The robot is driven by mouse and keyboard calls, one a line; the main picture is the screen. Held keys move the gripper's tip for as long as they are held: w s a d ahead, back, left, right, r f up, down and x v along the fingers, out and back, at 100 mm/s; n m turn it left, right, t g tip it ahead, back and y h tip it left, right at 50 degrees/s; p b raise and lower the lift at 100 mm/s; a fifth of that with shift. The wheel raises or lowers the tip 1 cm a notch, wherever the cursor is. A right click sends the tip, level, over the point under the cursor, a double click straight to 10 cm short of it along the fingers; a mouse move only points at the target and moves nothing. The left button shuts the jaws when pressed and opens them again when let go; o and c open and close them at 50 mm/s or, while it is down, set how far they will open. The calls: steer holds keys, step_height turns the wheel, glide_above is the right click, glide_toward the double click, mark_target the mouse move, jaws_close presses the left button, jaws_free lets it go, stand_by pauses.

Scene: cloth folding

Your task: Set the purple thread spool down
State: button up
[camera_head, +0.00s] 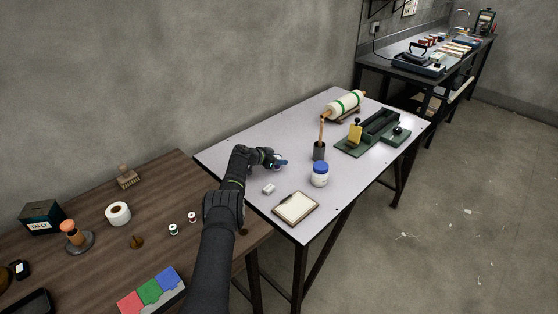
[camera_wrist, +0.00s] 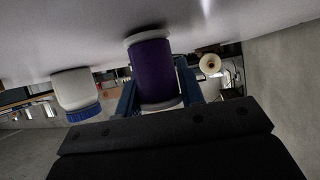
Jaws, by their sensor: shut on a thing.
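The purple thread spool (camera_wrist: 153,75) has white end flanges. In the wrist view it sits between the blue fingers of my gripper (camera_wrist: 157,98), which are shut on it. Its far flange is at or very near the pale table top (camera_wrist: 60,35), with a dark shadow beside it; I cannot tell if it touches. In the head view my gripper (camera_head: 279,161) is low over the left part of the pale table, and the spool is mostly hidden there by the gripper.
On the pale table, a white jar with a blue lid (camera_head: 319,174), a dark cup with a brush (camera_head: 319,150), a small white block (camera_head: 268,188) and a clipboard (camera_head: 296,208) stand near my gripper. A brown table (camera_head: 90,230) with two small spools (camera_head: 192,217) adjoins at left.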

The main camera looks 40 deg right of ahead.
steer(key=shift+f, duration=0.1)
steer(key=o, duration=1)
steer(key=shift+o, duration=0.2)
steer(key=shift+w+a+r, duration=0.1)
steer(key=shift+a+r, duration=0.1)
steer(key=shift+r, duration=0.1)
steer(key=v, duration=1.1)
steer(key=shift+a, duration=0.25)
steer(key=shift+x, duration=5.9)
steer(key=shift+d, duration=0.1)
